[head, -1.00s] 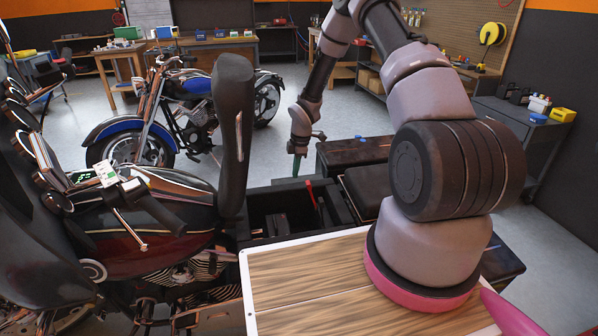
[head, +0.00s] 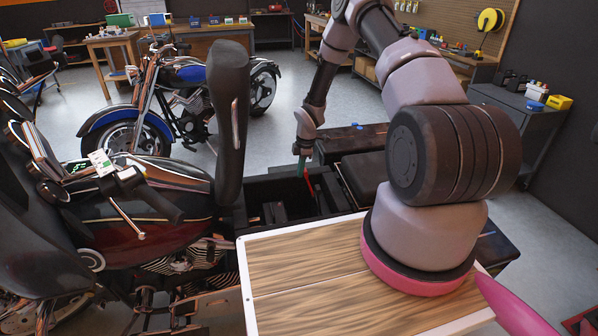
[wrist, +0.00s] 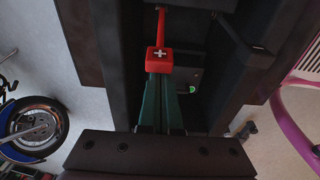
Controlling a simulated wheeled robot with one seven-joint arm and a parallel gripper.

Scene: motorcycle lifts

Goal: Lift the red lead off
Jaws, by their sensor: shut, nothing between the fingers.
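The red lead (head: 309,182) stands up from a dark open bay in the head view. In the wrist view its red end block (wrist: 160,61) with a white plus sign sits at the fingertips, and a thin red part runs up from it. My gripper (head: 302,172) points down at the lead; its green fingers also show in the wrist view (wrist: 159,77). The fingers are shut with nothing held between them. Their tips overlap the near edge of the red block in view; whether they touch it I cannot tell.
Dark walls of the bay (head: 262,188) stand close around the lead. A black bar (wrist: 240,40) lies to its right in the wrist view. A motorcycle with a tall black seat (head: 230,125) stands at left. A wood-topped board (head: 300,262) is in front.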

